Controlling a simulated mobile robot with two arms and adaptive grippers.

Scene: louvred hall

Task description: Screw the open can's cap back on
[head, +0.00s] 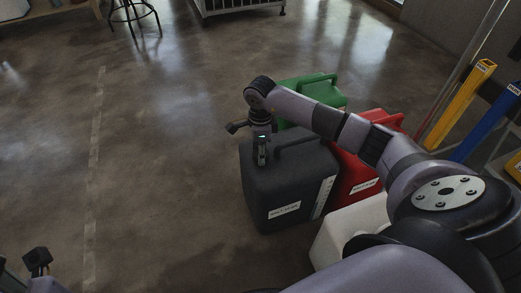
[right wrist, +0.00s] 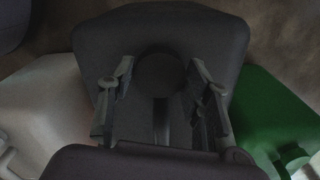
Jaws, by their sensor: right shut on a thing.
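The black can (head: 285,185) stands upright on the floor, with a white label low on its front and a handle on top. My right gripper (head: 262,158) points down over the can's top at its left side. In the right wrist view my right gripper (right wrist: 160,85) has a finger on each side of a dark round cap (right wrist: 158,70) and is shut on it. The cap is over the top of the black can (right wrist: 220,40); whether it sits on the neck is too dark to tell. My left gripper (head: 38,260) is at the lower left, away from the cans; its jaws are unclear.
A green can (head: 318,90) stands behind the black can, a red can (head: 358,165) to its right, and a white can (head: 335,235) in front at right. Yellow (head: 468,95) and blue (head: 490,125) posts stand far right. The floor at left is clear.

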